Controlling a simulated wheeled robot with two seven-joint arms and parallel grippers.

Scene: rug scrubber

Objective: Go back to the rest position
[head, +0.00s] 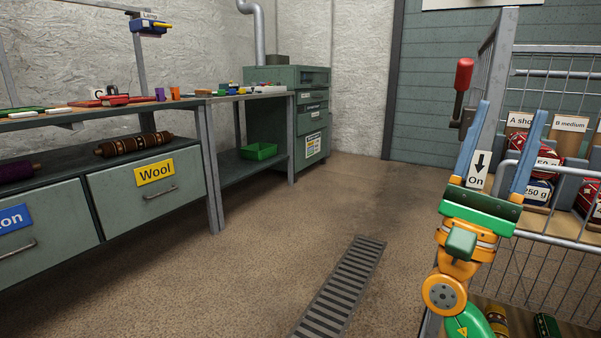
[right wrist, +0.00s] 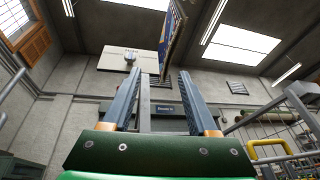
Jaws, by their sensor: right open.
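My right gripper (head: 507,150) is raised at the right of the head view, with its two blue fingers spread apart and nothing between them. It also shows in the right wrist view (right wrist: 160,103), open and empty, with its fingers pointing up toward the ceiling and far wall. In the head view it appears in front of a metal cage rack. A red-handled lever (head: 463,78) and an "On" sign with a down arrow (head: 479,168) show just left of and between the fingers. My left gripper is not in view.
The wire rack (head: 560,232) on the right holds red rolls (head: 538,193) labelled by weight. A workbench (head: 60,119) with "Wool" drawer (head: 147,197) runs along the left. A green bin (head: 259,151) sits on a low shelf. The floor between, with a drain grate (head: 340,288), is clear.

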